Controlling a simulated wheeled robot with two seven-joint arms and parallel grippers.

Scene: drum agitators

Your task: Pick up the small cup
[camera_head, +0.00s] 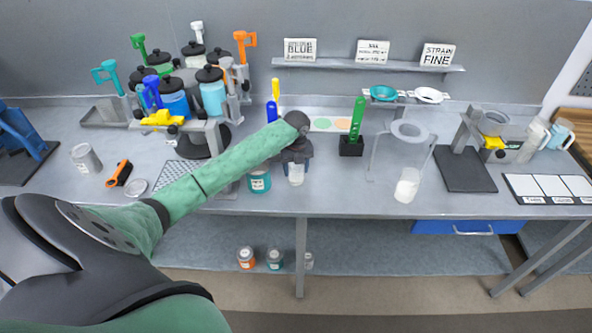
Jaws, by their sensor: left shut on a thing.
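My left arm comes in from the left, and my left gripper (296,160) is over the front middle of the bench. It is shut on a small whitish cup (296,177), which shows just below the dark fingers. The gripper hides the cup's upper part, and I cannot tell whether its base touches the bench. A teal-labelled jar (259,181) stands just left of it. My right gripper is not in view.
A clear stand (408,131) with a white-filled cup (407,186) is to the right. A green tool stands in a black block (351,146) behind. A crowded rack of lidded jars (211,92) fills the back left. Several jars sit on the lower shelf (246,258).

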